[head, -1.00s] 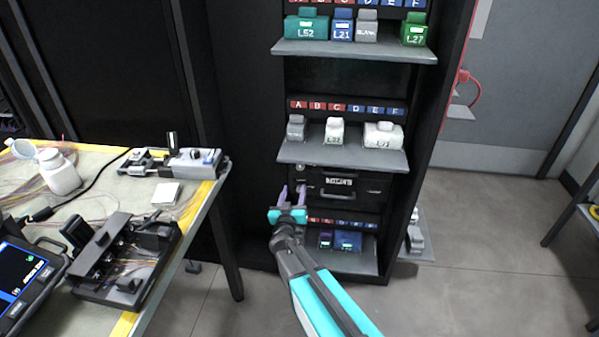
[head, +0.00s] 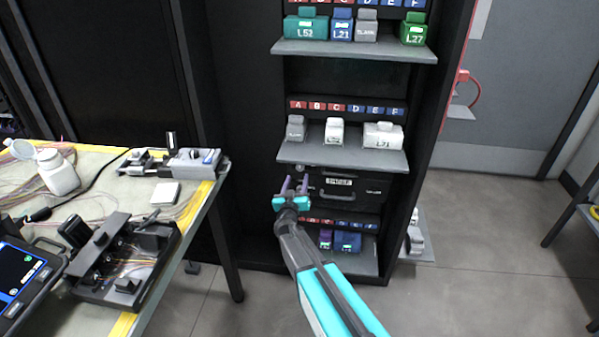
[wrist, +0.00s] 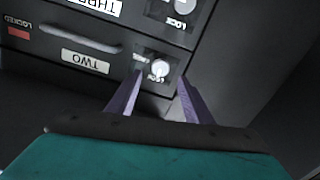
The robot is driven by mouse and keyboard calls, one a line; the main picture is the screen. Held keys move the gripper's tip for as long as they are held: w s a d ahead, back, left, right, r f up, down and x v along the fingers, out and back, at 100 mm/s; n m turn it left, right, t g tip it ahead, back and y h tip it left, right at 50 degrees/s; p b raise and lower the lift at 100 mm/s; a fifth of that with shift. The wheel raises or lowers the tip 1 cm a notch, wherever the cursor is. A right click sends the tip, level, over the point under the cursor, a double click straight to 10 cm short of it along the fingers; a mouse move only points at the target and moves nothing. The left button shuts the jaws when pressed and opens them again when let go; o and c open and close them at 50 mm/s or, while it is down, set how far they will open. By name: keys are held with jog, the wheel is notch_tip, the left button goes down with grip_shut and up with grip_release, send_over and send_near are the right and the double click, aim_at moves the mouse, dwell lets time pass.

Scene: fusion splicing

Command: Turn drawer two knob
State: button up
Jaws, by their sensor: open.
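The drawer two knob (wrist: 160,69) is a small round white knob on a dark square plate marked LOCK, at the right end of the drawer front in the wrist view. The drawer two label (wrist: 86,62) is white and reads TWO, beside a grey bar handle (wrist: 80,38). My gripper (wrist: 158,80) is open, with its two purple fingers pointing at the knob, one on each side of it in the picture. I cannot tell whether they touch it. In the head view my gripper (head: 294,187) is at the left end of the black drawers, and the knob is hidden there.
Above, the wrist view shows another drawer labelled THREE (wrist: 100,7) with its own knob (wrist: 184,4). In the head view a grey shelf (head: 340,155) with boxes sits just above my gripper, and a lower shelf (head: 365,262) below. A workbench (head: 215,190) stands at the left.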

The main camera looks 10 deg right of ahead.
aim_at(300, 168)
jog(key=shift+b+x, duration=0.3)
jog(key=shift+x, duration=3.3)
jog(key=shift+a, duration=0.1)
jog(key=c, duration=1.1)
